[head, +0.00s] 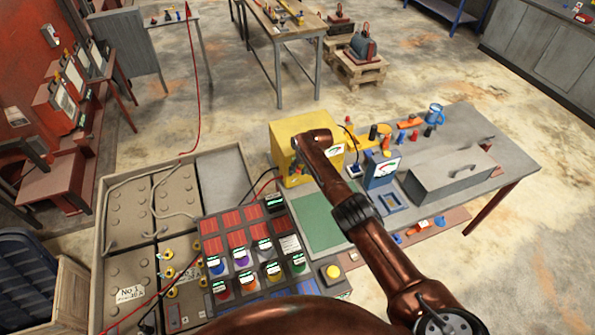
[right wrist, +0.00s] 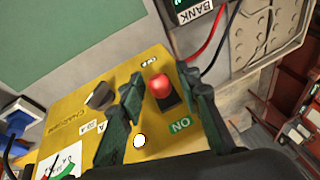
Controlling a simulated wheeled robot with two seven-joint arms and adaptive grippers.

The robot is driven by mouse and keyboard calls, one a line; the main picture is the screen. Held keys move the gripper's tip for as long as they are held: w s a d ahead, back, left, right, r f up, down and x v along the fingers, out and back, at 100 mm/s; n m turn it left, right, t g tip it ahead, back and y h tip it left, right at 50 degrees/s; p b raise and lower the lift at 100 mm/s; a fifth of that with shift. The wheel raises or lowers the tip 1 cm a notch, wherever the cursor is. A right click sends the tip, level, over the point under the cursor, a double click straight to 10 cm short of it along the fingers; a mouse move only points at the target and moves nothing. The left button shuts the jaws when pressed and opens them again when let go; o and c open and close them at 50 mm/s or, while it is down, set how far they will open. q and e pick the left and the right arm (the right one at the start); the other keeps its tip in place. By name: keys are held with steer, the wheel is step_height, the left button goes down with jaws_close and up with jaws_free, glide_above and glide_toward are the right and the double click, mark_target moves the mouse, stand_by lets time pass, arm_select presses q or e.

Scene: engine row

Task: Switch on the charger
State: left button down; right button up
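The yellow charger (head: 290,130) stands on the bench in the middle of the head view, partly hidden by my right arm. Its yellow panel (right wrist: 75,95) fills much of the right wrist view. A red switch knob (right wrist: 161,86) sits at the OFF-label end of a dark slot; the green ON label (right wrist: 180,125) is at the other end. My right gripper (right wrist: 160,77) is open, its dark green fingers on either side of the red knob; contact cannot be told. It also shows at the charger in the head view (head: 297,169). My left gripper is not in view.
A dark rotary knob (right wrist: 100,95) and a dial meter (right wrist: 52,168) are beside the switch. A battery-bank panel (head: 250,245) with coloured buttons stands left of the bench. A blue meter (head: 382,168) and a grey metal box (head: 445,180) are to the right. Red and black cables run nearby.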

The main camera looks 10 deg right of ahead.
steer(key=shift+r, duration=0.1)
steer(key=shift+r, duration=0.2)
steer(key=v, duration=1.1)
steer(key=shift+s+r, duration=0.15)
steer(key=shift+r, duration=0.05)
steer(key=shift+d+f, duration=0.1)
steer(key=shift+d, duration=0.05)
